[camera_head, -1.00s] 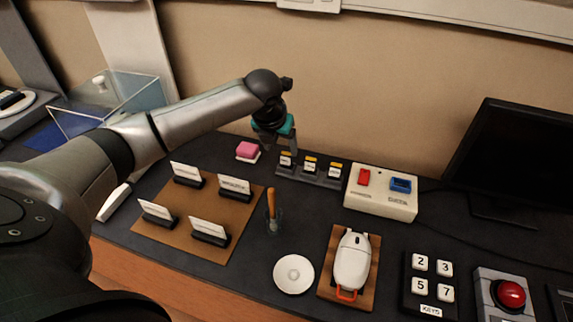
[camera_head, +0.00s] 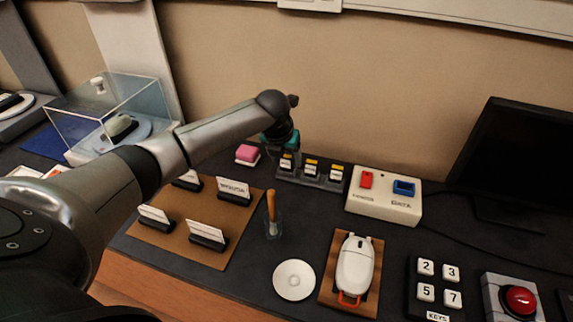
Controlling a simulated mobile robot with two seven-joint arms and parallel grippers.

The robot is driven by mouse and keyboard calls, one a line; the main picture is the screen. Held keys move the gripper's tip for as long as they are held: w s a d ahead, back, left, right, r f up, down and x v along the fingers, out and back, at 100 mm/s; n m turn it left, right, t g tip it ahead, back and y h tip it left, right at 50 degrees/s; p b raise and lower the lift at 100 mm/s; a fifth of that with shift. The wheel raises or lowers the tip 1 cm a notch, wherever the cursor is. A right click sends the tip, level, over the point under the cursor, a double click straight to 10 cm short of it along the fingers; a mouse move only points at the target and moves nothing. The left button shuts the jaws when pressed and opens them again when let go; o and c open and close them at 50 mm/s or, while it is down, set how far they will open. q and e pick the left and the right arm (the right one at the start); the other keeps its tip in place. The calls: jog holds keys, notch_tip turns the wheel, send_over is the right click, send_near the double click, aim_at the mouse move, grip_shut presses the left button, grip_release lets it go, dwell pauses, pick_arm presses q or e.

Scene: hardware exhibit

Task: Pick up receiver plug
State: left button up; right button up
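My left gripper (camera_head: 282,150), with teal parts, is at the left piece and partly hidden behind my own wrist. Its fingertips do not show clearly, so neither opening nor contact can be told. My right gripper is out of view.
A brush in a glass (camera_head: 273,222), a white dish (camera_head: 294,280), a mouse-like device (camera_head: 355,266) and a card board (camera_head: 222,253) lie in front.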

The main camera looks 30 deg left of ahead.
pick_arm(q)
grip_shut()
dwell(0.3)
jog(key=shift+r, duration=0.1)
